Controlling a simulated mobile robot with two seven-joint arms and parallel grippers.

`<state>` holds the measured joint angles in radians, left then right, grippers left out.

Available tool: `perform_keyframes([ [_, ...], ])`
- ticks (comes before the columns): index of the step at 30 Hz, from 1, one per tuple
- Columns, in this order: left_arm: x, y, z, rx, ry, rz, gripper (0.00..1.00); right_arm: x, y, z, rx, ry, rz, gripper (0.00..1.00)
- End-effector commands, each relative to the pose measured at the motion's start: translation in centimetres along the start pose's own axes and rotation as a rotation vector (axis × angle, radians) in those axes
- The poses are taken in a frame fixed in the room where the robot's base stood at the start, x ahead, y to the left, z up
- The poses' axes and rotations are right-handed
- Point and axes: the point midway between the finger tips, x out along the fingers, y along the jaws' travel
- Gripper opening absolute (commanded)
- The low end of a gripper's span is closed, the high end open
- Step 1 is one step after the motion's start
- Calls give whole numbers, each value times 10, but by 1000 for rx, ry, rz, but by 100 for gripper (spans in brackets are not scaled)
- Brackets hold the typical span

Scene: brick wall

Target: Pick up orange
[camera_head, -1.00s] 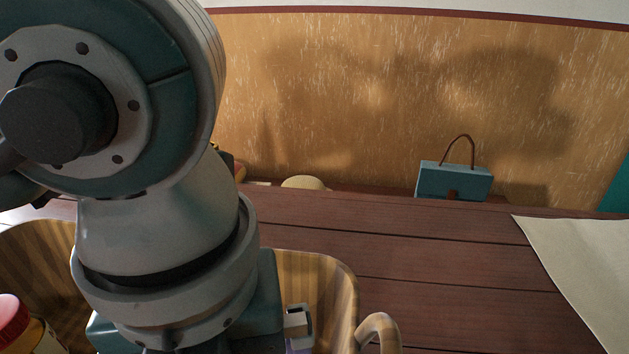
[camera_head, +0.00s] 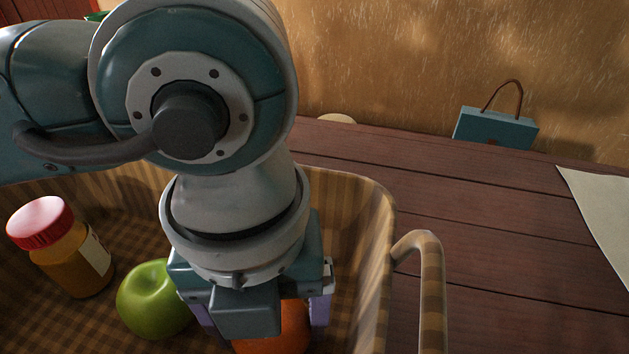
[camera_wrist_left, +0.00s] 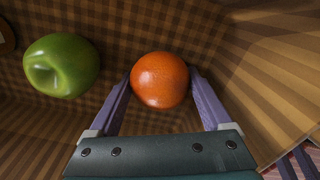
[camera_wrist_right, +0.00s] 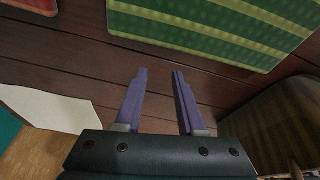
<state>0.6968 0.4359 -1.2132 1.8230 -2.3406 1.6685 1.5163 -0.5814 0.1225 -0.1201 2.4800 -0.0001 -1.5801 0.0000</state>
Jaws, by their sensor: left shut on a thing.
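The orange (camera_head: 284,330) is in the wicker basket (camera_head: 375,215), partly hidden behind my left gripper in the head view. In the left wrist view the orange (camera_wrist_left: 160,80) sits between the two purple fingers of my left gripper (camera_wrist_left: 161,88). The fingers are shut on it at its sides, inside the basket close to the right wall. Whether the orange touches the basket floor I cannot tell. My right gripper (camera_wrist_right: 160,75) shows in the right wrist view, with its fingers apart and nothing between them.
A green apple (camera_head: 155,300) lies left of the orange in the basket. The basket's handle (camera_head: 430,285) sticks out right. A blue bag (camera_head: 496,129) stands at the table's back.

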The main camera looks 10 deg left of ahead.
Motion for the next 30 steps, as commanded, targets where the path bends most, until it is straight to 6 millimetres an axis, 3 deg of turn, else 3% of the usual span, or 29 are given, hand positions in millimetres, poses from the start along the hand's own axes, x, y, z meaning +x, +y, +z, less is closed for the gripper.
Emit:
perform_keyframes([
  [1,0,0,0,0,0,0,47,0,0,0,0,1,0,38],
  [9,0,0,0,0,-1,-1,17,0,0,-1,1,1,-1,38],
  [20,-8,0,1,0,-1,-2,17,-3,-1,-2,4,2,-3,38],
  [26,-39,-1,1,1,-4,-4,17,-11,0,-5,4,2,-3,38],
  [30,-78,-1,1,1,-6,-6,17,-21,0,-8,4,3,-3,38],
])
